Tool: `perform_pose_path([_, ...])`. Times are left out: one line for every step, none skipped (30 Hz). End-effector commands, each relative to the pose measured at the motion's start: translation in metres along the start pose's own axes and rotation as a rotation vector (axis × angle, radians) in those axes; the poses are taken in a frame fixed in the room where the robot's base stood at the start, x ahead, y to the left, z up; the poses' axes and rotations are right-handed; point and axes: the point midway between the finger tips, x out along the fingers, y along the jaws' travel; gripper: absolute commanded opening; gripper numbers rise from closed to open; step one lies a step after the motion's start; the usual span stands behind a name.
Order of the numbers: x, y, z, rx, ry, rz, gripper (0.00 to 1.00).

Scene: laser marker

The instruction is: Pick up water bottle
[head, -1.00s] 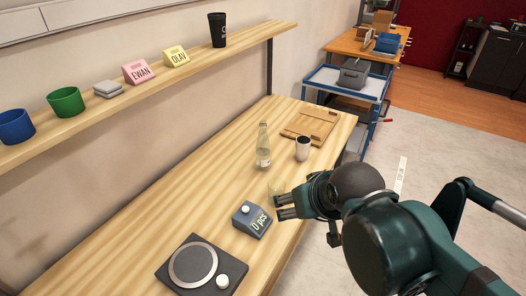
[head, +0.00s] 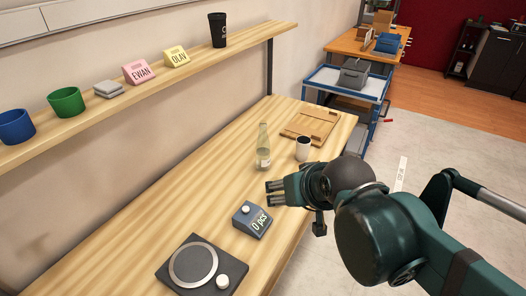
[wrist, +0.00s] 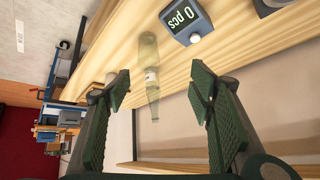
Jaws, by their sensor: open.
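The water bottle (head: 263,150) is a clear, pale green glass bottle with a light label, standing upright on the wooden table (head: 190,190). In the wrist view the bottle (wrist: 151,78) shows between the two fingers, beyond them and apart from them. My gripper (head: 270,193) is just in front of the bottle in the head view, above the table's right edge. In the wrist view my gripper (wrist: 160,92) is open and empty, with dark green ridged pads.
A white cup with dark contents (head: 303,149) stands right of the bottle, near a wooden board (head: 311,124). A grey counter box reading "0 pcs" (head: 252,220) and a round-plated scale (head: 193,265) are nearer. A shelf (head: 145,86) with cups and name signs runs above the table's back.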

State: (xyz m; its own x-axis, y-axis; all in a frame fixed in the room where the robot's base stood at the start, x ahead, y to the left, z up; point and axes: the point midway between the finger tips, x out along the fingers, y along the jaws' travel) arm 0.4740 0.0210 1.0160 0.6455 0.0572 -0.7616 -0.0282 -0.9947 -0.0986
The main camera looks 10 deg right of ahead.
Motion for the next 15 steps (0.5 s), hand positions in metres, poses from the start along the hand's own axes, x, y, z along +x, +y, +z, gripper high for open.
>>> perform_pose_path([0.004,-0.007,-0.012,0.025,0.022,-0.019,0.53])
perform_pose_path([0.006,-0.012,-0.018,0.041,0.037,-0.031,0.53])
perform_pose_path([0.009,-0.018,-0.029,0.067,0.058,-0.048,0.53])
perform_pose_path([0.012,-0.023,-0.036,0.086,0.073,-0.063,0.53])
perform_pose_path([0.014,-0.028,-0.044,0.106,0.09,-0.077,0.53])
perform_pose_path([0.017,-0.035,-0.055,0.135,0.112,-0.098,0.53])
perform_pose_path([0.019,-0.04,-0.062,0.156,0.128,-0.112,0.53])
perform_pose_path([0.021,-0.045,-0.07,0.179,0.144,-0.128,0.53])
perform_pose_path([0.024,-0.051,-0.081,0.209,0.165,-0.148,0.53])
perform_pose_path([0.026,-0.056,-0.088,0.231,0.18,-0.164,0.53])
perform_pose_path([0.028,-0.061,-0.096,0.254,0.196,-0.179,0.53])
perform_pose_path([0.03,-0.067,-0.106,0.284,0.215,-0.2,0.53])
perform_pose_path([0.032,-0.072,-0.113,0.307,0.229,-0.216,0.53])
perform_pose_path([0.033,-0.076,-0.12,0.331,0.244,-0.232,0.53])
perform_pose_path([0.035,-0.081,-0.131,0.362,0.263,-0.252,0.53])
